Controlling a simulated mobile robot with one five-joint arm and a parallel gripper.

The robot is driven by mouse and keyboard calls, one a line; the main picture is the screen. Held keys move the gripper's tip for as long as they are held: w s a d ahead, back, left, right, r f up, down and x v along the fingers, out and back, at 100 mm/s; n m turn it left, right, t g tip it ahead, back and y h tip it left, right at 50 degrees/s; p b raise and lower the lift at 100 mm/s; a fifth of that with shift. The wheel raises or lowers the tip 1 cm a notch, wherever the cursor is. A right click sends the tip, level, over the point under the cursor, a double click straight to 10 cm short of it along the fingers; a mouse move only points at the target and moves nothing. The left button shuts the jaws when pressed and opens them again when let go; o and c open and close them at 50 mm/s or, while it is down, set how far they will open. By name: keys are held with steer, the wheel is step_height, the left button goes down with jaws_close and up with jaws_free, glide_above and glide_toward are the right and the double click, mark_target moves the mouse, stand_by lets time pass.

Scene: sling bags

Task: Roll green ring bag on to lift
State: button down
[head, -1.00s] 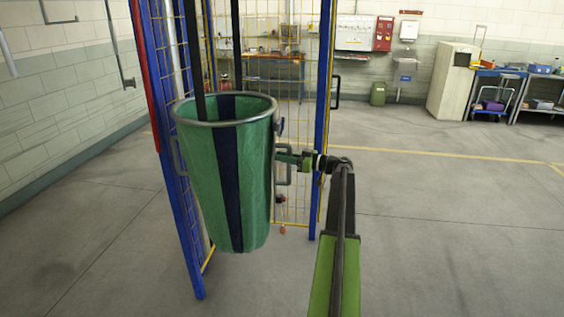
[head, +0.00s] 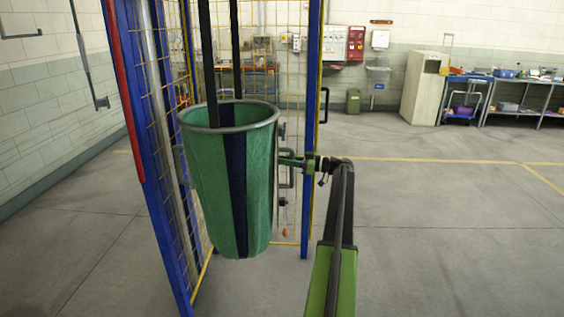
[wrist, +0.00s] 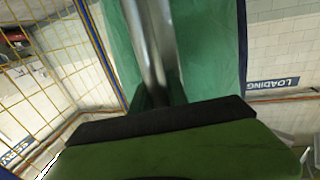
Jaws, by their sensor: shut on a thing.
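The green ring bag (head: 263,190) hangs upright on dark straps (head: 208,70), with a grey ring rim and a dark blue stripe. My gripper (head: 288,163) is shut on the grey side handle at the bag's right. In the wrist view the grey handle bar (wrist: 155,45) runs between the jaws, with the green cloth of the bag (wrist: 120,40) behind it. The lift appears to be the blue-framed cage with yellow mesh (head: 155,150). The bag hangs in front of the cage's opening or just within it; I cannot tell which. Its underside is hidden.
A blue post (head: 313,120) stands just behind my gripper, and a red rail (head: 125,90) runs along the cage's left edge. A green bin (head: 353,101), a pale cabinet (head: 420,90) and a workbench (head: 515,95) stand far back. The floor at right is clear.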

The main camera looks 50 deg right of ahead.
steer(key=c, duration=1.6)
jaws_free()
steer(key=shift+o, duration=0.2)
steer(key=v, duration=1.7)
steer(key=shift+s, duration=0.2)
steer(key=shift+d, duration=0.1)
